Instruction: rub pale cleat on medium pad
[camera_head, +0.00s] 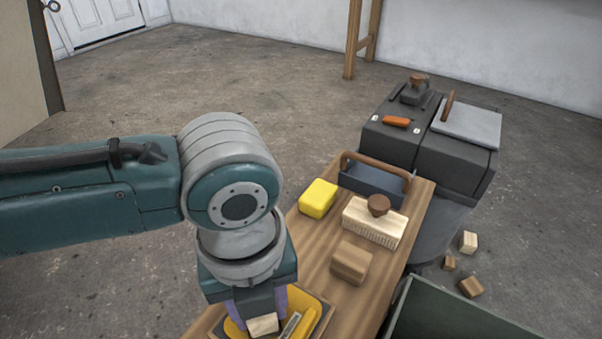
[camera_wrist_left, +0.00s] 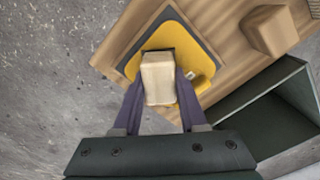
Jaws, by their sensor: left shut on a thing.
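The pale cleat (camera_wrist_left: 158,78) is a small light wooden block between the fingers of my left gripper (camera_wrist_left: 158,98). In the head view, the cleat (camera_head: 263,326) shows below my left gripper (camera_head: 261,308), near the bottom edge. My left gripper is shut on it. A yellow pad (camera_wrist_left: 178,38) with a dark border lies on a wooden board under the cleat; part of the pad (camera_head: 308,325) also shows in the head view. I cannot tell whether the cleat touches the pad. My right gripper is not in view.
On the bench (camera_head: 314,252) are a brown wood block (camera_head: 351,262), a brush (camera_head: 372,224), a yellow block (camera_head: 318,198) and a blue-grey caddy (camera_head: 372,182). A dark green open bin (camera_head: 450,312) stands at the right. Wood offcuts (camera_head: 468,242) lie on the floor.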

